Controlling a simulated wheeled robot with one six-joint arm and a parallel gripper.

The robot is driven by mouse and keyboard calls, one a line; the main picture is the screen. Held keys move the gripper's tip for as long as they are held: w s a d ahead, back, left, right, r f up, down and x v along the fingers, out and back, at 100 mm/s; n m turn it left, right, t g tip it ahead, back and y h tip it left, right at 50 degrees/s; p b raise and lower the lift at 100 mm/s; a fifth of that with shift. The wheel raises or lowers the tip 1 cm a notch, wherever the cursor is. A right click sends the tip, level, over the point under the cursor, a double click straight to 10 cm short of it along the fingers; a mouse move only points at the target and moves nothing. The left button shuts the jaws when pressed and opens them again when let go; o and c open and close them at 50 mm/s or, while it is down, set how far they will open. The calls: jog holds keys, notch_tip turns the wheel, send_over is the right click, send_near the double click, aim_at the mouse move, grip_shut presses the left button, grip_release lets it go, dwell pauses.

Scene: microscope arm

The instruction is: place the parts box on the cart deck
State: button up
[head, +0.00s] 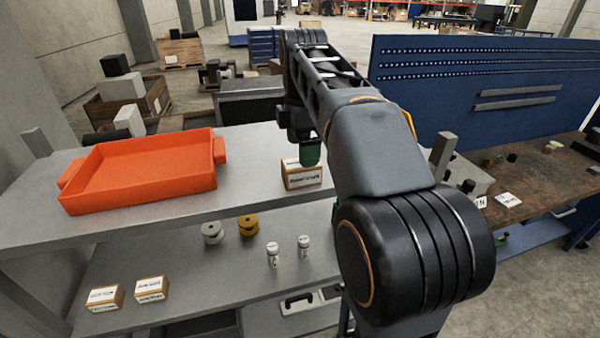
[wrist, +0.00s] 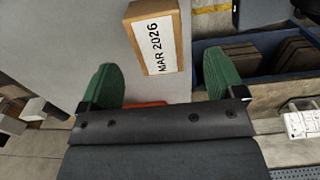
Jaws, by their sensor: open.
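A small cardboard box (head: 302,177) with white labels sits on the grey upper deck (head: 245,180), near its right end. In the wrist view the box (wrist: 136,28) shows a "MAR 2026" label and lies just beyond and between the green fingertips. My gripper (head: 308,150) is over the box and partly hidden behind my arm; in the wrist view my gripper (wrist: 160,75) is open with nothing held. I cannot tell whether the fingers touch the box. Two similar boxes, one left (head: 105,298) and one right (head: 151,289), stand on the lower shelf. Which one is the parts box is unclear.
An orange tray (head: 140,172) takes up the upper deck's left part. Between tray and box the deck is bare. Spools (head: 248,226) and two white bottles (head: 303,246) stand on the lower shelf. A workbench (head: 540,185) with a blue pegboard is at the right.

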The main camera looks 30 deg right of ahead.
aim_at(301, 170)
jog(key=shift+w+f, duration=0.1)
jog(key=shift+f, duration=3.35)
jog(key=shift+r, duration=0.1)
jog(key=c, duration=1.3)
